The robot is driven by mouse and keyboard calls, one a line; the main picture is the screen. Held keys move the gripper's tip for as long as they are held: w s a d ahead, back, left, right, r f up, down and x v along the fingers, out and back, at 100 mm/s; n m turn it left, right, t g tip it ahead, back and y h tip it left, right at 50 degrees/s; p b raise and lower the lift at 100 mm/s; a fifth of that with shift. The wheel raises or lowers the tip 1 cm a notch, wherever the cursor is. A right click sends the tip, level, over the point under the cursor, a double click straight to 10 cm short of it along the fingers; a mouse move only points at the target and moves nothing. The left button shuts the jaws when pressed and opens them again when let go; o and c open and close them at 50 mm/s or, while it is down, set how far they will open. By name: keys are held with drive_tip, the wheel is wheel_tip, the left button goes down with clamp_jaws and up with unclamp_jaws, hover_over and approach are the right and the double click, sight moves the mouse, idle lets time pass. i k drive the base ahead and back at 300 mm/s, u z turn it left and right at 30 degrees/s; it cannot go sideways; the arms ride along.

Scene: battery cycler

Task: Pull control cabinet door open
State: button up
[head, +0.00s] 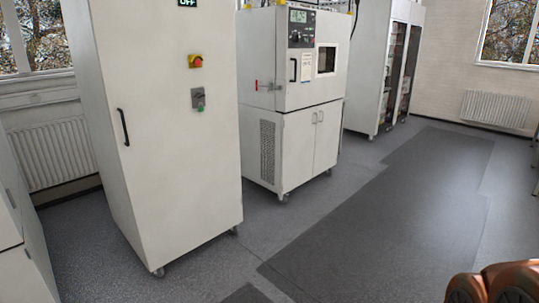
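The tall white control cabinet (172,185) stands at the left of the head view on small castors. Its front door appears shut. A black vertical bar handle (123,127) sits near the door's left edge. A red and yellow emergency stop (195,61), a grey switch with a green button (198,99) and a small display reading OFF (187,2) are on the door to the right of the handle. My gripper is not in view. Only orange-brown rounded parts, which look like part of my arm, show at the bottom right corner, well apart from the cabinet.
A white unit (14,235) is at the left edge. The grey floor (370,225) in front is clear. Radiators (50,155) line the walls.

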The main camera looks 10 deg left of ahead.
sight(180, 164)
drive_tip(key=u, duration=0.3)
drive_tip(key=i, duration=1.6)
drive_tip(key=u, duration=1.85)
drive_tip(key=i, duration=1.15)
drive_tip(key=u, duration=0.85)
